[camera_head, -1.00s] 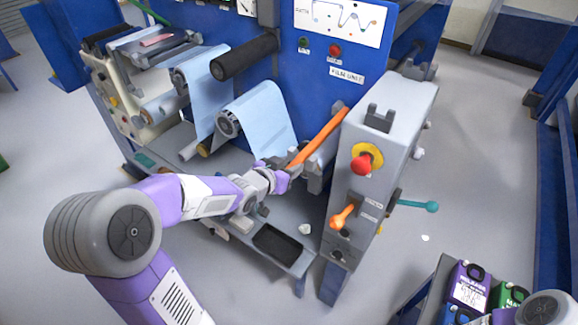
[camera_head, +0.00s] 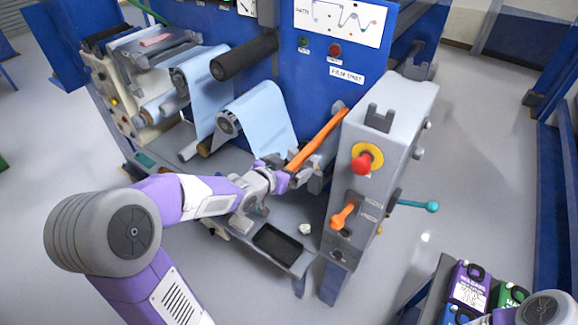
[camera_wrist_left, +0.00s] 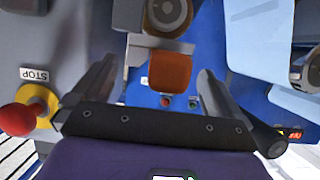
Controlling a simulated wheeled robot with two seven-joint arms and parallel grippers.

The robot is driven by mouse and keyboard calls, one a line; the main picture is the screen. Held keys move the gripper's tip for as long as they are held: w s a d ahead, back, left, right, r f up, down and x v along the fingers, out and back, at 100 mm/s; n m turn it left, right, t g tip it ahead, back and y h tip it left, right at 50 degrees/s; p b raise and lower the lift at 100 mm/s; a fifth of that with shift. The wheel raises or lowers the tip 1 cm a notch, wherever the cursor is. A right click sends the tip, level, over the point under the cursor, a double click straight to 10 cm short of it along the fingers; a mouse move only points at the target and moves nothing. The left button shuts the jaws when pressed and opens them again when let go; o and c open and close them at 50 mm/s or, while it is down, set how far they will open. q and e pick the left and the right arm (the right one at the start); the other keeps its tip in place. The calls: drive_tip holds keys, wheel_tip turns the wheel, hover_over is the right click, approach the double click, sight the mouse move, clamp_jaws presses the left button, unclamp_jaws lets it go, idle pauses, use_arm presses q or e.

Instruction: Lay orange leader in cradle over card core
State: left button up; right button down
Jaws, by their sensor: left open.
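The long orange leader (camera_head: 318,140) runs slantwise beside the grey cabinet in the head view. Its blunt end also shows in the left wrist view (camera_wrist_left: 170,72), in front of a pale grey bracket (camera_wrist_left: 140,52). My left gripper (camera_head: 294,174) is at the leader's near end. In the left wrist view its two dark fingers (camera_wrist_left: 157,75) stand apart on either side of that end, with gaps visible. A round core with a brownish ring (camera_wrist_left: 168,12) lies beyond the bracket; I cannot tell whether it is the card core. My right gripper is not in view.
The grey cabinet (camera_head: 392,150) with a red stop button (camera_head: 362,165) and orange handle (camera_head: 343,214) stands close right of the gripper. Blue film (camera_head: 262,115) hangs from rollers to the left. A black tray (camera_head: 278,243) sits below the arm.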

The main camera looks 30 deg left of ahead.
use_arm(q)
drive_tip(key=shift+s, duration=0.1)
idle(0.3)
drive_tip(key=shift+f+p+v, duration=0.25)
drive_tip(key=shift+p+v, duration=0.15)
drive_tip(key=shift+v, duration=0.8)
drive_tip(key=shift+s, duration=0.15)
drive_tip(key=shift+f+p+v, duration=0.25)
drive_tip(key=shift+p+v, duration=0.2)
drive_tip(key=shift+v, duration=0.75)
drive_tip(key=shift+s+a, duration=0.1)
drive_tip(key=shift+s, duration=0.05)
drive_tip(key=shift+f+p+v, duration=0.25)
drive_tip(key=shift+p+v, duration=0.25)
drive_tip(key=shift+v, duration=0.65)
drive_tip(key=shift+s, duration=0.15)
